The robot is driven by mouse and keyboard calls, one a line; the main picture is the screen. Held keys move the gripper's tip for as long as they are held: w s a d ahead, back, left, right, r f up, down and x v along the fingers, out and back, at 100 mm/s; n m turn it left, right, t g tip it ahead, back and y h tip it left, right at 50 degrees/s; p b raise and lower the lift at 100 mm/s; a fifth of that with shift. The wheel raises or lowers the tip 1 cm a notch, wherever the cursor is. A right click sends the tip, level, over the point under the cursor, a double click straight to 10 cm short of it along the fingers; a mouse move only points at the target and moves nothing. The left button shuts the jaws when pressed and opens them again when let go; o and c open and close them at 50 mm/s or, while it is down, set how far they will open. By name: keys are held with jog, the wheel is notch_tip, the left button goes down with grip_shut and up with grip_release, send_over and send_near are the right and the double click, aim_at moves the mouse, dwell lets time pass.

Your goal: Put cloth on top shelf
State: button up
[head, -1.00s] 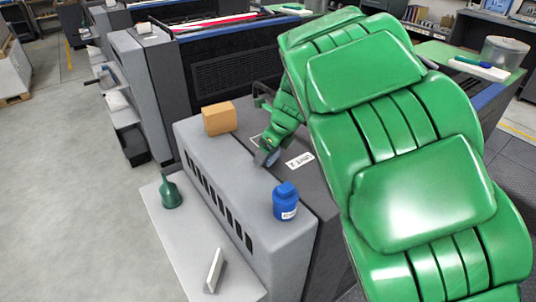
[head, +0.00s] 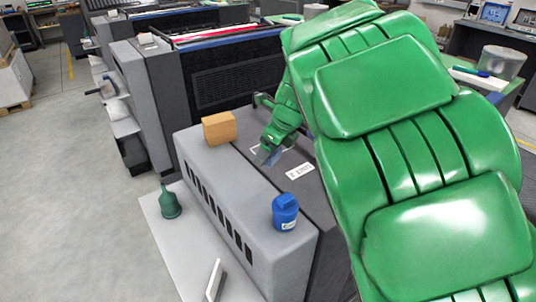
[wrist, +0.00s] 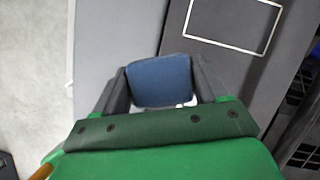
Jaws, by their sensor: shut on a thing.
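My gripper (wrist: 161,84) is shut on a folded blue cloth (wrist: 160,82), held between its two dark fingers in the wrist view. In the head view the gripper (head: 268,156) hangs over the top of the grey press unit (head: 240,190), and only a little of the cloth shows there. Whether the cloth touches the surface cannot be told. A white rectangle outline (wrist: 235,22) lies on the dark part of the top, beyond the cloth in the wrist view. No surface is marked as the top shelf.
A tan box (head: 219,128) and a blue bottle (head: 286,212) stand on the unit's top, with a white label (head: 299,171) between. A green funnel-like bottle (head: 170,203) and a pale wedge (head: 215,281) are on the lower ledge (head: 190,245). Open floor lies left.

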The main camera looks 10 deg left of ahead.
jog(key=s+d+r, duration=0.4)
jog(key=s+r, duration=0.4)
jog(key=s, duration=0.3)
jog(key=shift+s+d, duration=0.15)
jog(key=shift+d, duration=0.25)
